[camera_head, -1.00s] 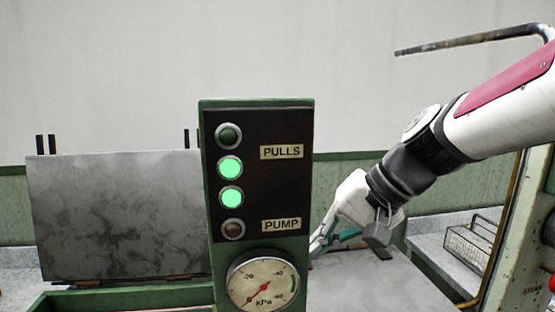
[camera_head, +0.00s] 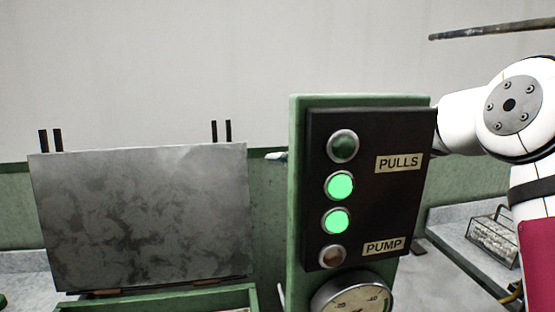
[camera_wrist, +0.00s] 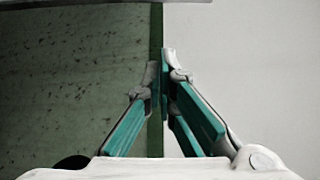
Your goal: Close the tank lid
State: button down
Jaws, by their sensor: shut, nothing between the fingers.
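The tank lid (camera_head: 140,215) is a grey, mottled metal plate. It stands upright, raised on hinges along its lower edge at the back of the green tank (camera_head: 240,297), whose rim shows at the bottom of the head view. My gripper is mostly hidden behind the control panel in the head view; only a small pale tip (camera_head: 277,156) shows between the panel and the lid's upper right corner, apart from the lid in the picture. In the wrist view my gripper (camera_wrist: 164,78) has its teal-padded fingers together, with nothing between them.
The control panel (camera_head: 368,230), with two lit green lamps and a pressure gauge (camera_head: 352,300), stands right of the lid, in front of my arm. Dark posts (camera_head: 221,132) rise behind the lid. A wire basket (camera_head: 492,238) sits on the right-hand counter.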

jog(key=r+x, duration=0.1)
jog(key=x, duration=0.6)
jog(key=s+p, duration=0.1)
jog(key=s, duration=0.1)
jog(key=s+d+p, duration=0.1)
jog(key=s, duration=0.1)
jog(key=shift+f, duration=0.15)
